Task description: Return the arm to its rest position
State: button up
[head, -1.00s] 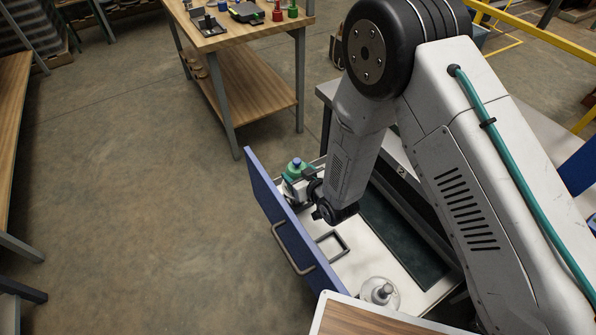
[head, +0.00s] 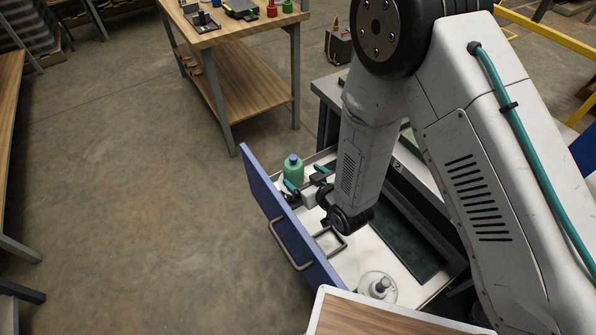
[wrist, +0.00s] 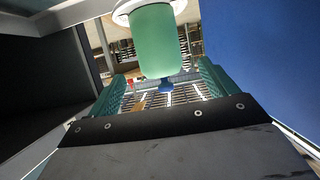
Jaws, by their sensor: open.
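My arm reaches down over an open drawer with a blue front (head: 283,222) and a white inside. My gripper (head: 305,178) is low in the drawer, open, with teal fingers. A green bottle (head: 293,173) with a blue cap stands upright in the drawer's far corner, just past the fingertips. In the wrist view the bottle (wrist: 155,42) appears upside down beyond my gripper (wrist: 160,80), with nothing held between the fingers. Whether a fingertip still touches it I cannot tell.
A wooden bench (head: 245,90) stands behind. The floor at left is clear.

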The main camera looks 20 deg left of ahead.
jog(key=shift+v, duration=0.85)
jog(key=s+d+f+g+h, duration=0.4)
jog(key=d+f+g+h, duration=0.15)
jog(key=d, duration=0.25)
jog(key=s+d+r+m+g+h, duration=0.2)
jog(key=d+r+h, duration=0.1)
jog(key=d+r, duration=0.7)
jog(key=s+d+r+m+g+h, duration=0.25)
jog(key=d+r, duration=0.55)
jog(key=r, duration=0.5)
jog(key=s+d+r+m+t, duration=0.1)
jog(key=s+d+r+m, duration=0.1)
jog(key=s+d+r, duration=0.4)
jog(key=s+d+r+m+t, duration=0.1)
jog(key=s+d+r+m, duration=0.2)
jog(key=s+d+r, duration=0.4)
notch_tip(320, 180, up, 7)
jog(key=shift+d+r+y, duration=0.1)
jog(key=shift+d+y, duration=0.05)
jog(key=shift+y, duration=0.25)
